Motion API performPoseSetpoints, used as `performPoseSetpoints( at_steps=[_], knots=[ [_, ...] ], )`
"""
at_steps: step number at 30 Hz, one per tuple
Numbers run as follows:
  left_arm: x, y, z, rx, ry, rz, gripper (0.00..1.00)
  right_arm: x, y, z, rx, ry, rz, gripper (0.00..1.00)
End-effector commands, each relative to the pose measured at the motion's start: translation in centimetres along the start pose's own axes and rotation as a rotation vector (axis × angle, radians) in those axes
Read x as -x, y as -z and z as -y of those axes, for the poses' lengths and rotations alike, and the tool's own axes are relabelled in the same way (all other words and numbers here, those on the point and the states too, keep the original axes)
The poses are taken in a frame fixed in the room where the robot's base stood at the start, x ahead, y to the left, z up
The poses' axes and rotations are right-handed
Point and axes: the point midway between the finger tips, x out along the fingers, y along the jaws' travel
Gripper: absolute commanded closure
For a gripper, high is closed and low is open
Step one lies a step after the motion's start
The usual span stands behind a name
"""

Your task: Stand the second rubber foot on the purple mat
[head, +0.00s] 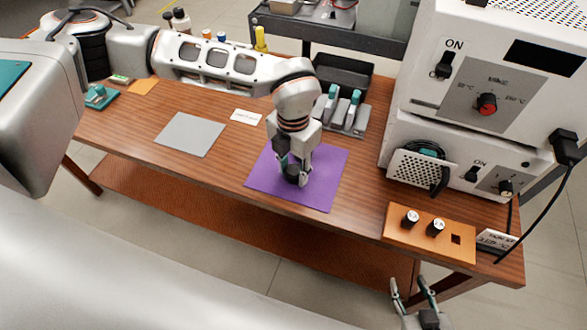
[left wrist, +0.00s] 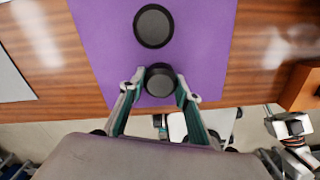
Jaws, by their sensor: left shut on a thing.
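The purple mat (head: 328,177) lies on the wooden table. One black round rubber foot (left wrist: 153,26) stands on the mat (left wrist: 95,45) in the left wrist view. My left gripper (head: 295,178) points down over the mat. In the left wrist view, my left gripper (left wrist: 160,92) is shut on a second black rubber foot (left wrist: 160,80), held upright near the mat's edge, a short gap from the first. I cannot tell whether the held foot touches the mat. My right gripper (head: 412,290) is open and empty, off the table's front edge.
A grey mat (head: 190,134) lies to the left, with a white card (head: 247,116) between. A grey holder with teal-handled items (head: 345,112) stands behind the purple mat. A white machine (head: 480,100) and an orange panel with knobs (head: 430,232) are at the right.

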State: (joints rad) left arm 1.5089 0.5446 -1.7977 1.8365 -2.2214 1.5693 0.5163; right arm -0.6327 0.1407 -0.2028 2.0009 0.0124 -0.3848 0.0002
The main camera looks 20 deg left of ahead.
Motion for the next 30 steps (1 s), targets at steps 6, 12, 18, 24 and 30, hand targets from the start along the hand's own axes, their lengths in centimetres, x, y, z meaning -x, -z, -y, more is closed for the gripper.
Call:
performPoseSetpoints(
  at_steps=[6, 12, 18, 24, 30],
  knots=[
    [-0.3, 0.0, 0.0, 0.0, 0.0, -0.001, 0.51, 0.0, 0.0, 0.0, 0.0, 0.0, 0.0, 0.6],
    [-0.2, 0.0, 0.0, 0.0, 0.0, -0.001, 0.51, 0.0, 0.0, 0.0, 0.0, 0.0, 0.0, 0.6],
    [0.2, 0.0, 0.0, 0.0, 0.0, 0.001, 0.51, 0.1, 0.1, 0.0, -0.001, 0.0, 0.0, 0.6],
    [3.1, -0.1, 0.0, -0.001, -0.001, 0.005, 0.51, 0.3, 0.3, 0.0, -0.003, 0.001, -0.002, 0.6],
    [7.3, -0.1, 0.0, 0.0, -0.001, 0.004, 0.51, 0.5, 0.3, 0.2, -0.007, 0.004, 0.001, 0.6]
  ],
)
